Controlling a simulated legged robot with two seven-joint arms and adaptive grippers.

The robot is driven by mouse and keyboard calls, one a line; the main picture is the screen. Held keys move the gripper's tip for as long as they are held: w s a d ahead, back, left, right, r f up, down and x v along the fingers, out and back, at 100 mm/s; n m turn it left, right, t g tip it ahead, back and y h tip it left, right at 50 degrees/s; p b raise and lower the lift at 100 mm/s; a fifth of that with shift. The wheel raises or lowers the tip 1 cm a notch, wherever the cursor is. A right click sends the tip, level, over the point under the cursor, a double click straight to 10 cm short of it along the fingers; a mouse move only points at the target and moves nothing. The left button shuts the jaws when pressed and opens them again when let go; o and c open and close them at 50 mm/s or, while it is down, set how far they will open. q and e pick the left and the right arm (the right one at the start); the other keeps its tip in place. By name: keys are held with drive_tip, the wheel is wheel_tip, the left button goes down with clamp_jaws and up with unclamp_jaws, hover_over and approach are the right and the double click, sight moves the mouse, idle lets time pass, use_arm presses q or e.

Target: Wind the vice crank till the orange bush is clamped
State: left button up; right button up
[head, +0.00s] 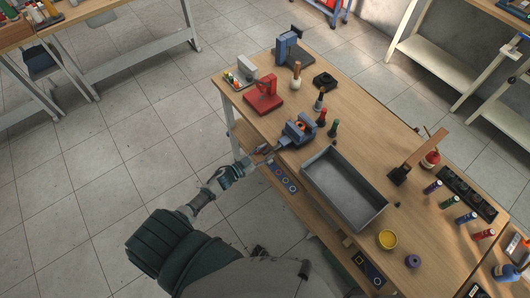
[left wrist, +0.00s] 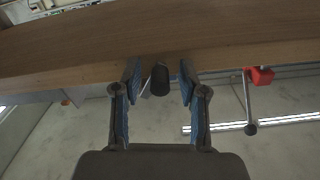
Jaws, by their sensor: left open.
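Whether the jaws touch the bush is too small to tell. The crank (head: 264,149) sticks out over the edge towards my left gripper (head: 248,163). In the left wrist view, the dark crank knob (left wrist: 160,80) sits between the fingertips of my open left gripper (left wrist: 160,85), with a gap on each side. My right gripper is out of view.
A red device (head: 263,94) stands on the bench beyond the vice; a red part with a hanging rod (left wrist: 259,76) shows right in the wrist view. A grey tray (head: 345,187) and small screwdriver-like tools (head: 333,129) are right of the vice. Floor left of the bench is clear.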

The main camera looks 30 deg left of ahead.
use_arm(q)
clamp_jaws()
drive_tip(key=shift+w+a+r+m, duration=0.15)
drive_tip(key=shift+a+r+m, duration=0.15)
drive_tip(key=shift+m, duration=0.5)
drive_tip(key=m, duration=0.2)
drive_tip(key=r+m, duration=0.1)
drive_tip(key=m, duration=0.1)
drive_tip(key=shift+w+a+r+p, duration=0.1)
drive_tip(key=shift+w+a+p, duration=0.1)
drive_tip(key=shift+a+p, duration=0.2)
drive_tip(key=shift+c, duration=0.6)
unclamp_jaws()
drive_tip(key=shift+o, duration=0.6)
drive_tip(key=shift+s, duration=0.1)
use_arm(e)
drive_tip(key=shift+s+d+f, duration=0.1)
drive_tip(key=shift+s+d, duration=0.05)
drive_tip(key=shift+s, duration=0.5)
